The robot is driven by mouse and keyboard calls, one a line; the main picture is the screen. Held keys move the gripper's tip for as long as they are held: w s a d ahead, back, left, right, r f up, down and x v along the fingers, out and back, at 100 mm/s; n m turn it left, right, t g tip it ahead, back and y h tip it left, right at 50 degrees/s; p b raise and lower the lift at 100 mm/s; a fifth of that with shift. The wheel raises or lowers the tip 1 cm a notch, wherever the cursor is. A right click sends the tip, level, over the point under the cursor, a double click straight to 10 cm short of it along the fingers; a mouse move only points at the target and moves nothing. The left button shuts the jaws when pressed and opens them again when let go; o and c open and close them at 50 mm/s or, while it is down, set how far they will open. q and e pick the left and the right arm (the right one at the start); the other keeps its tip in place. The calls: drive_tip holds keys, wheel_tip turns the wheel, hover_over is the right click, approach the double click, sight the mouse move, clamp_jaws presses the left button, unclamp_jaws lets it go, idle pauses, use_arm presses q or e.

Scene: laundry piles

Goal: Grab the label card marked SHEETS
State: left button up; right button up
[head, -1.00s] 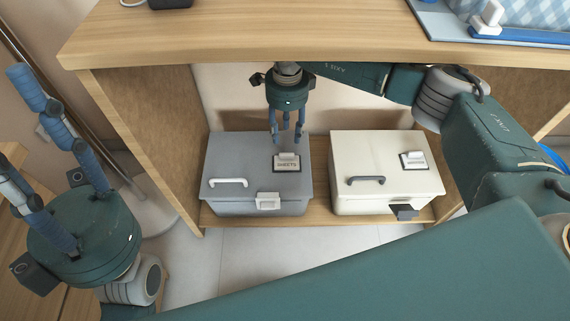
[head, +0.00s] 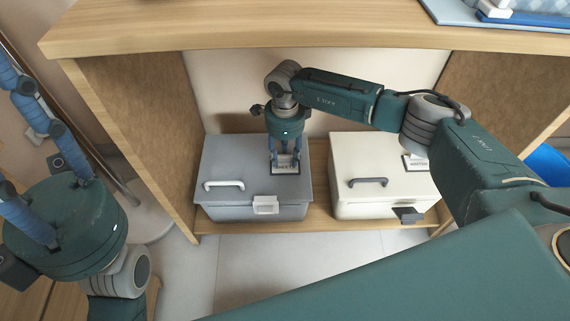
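The SHEETS label card (head: 285,170) stands in a dark holder on the lid of the grey box (head: 235,158), under the table. My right gripper (head: 285,157) points down at the card from above, with its fingers spread around its upper part. The fingers cover part of the card, and whether they touch it is hard to see. My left gripper (head: 8,135) is at the left edge of the head view, its fingers spread wide and empty, with the tips partly cut off.
A cream box (head: 350,155) with its own label card (head: 416,166), partly behind my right arm, stands to the right. Both boxes sit on a low wooden shelf (head: 330,222) between side panels. The wooden tabletop (head: 250,25) overhangs them. A blue round object (head: 548,165) is at right.

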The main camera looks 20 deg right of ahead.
drive_tip(key=c, duration=0.9)
drive_tip(key=shift+c, duration=0.2)
